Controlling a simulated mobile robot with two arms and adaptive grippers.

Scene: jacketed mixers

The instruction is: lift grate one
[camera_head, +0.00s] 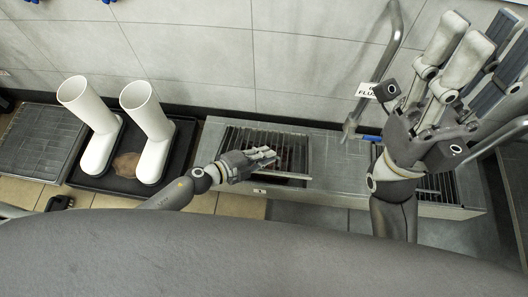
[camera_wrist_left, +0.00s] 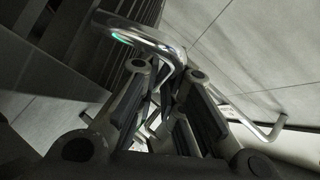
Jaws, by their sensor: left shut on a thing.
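Grate one (camera_head: 238,137) is a dark slatted grate in the left opening of a grey trough, with a small "1" tag (camera_head: 261,190) on the trough's front. My left gripper (camera_head: 270,156) is over this grate, its fingers shut. In the left wrist view the gripper (camera_wrist_left: 165,85) is closed around a curved chrome handle (camera_wrist_left: 150,36), with dark slats (camera_wrist_left: 50,50) beside it. The fingers partly hide the grip. I cannot tell how far the grate is raised. My right gripper (camera_head: 468,55) is raised at the upper right, fingers apart and empty.
A second grate (camera_head: 436,184) lies in the trough's right opening, partly behind my right arm. A grey pipe (camera_head: 385,60) with a label stands between. White boots (camera_head: 98,125) stand in a black tray (camera_head: 120,185) at left. A tiled wall (camera_head: 200,60) rises behind.

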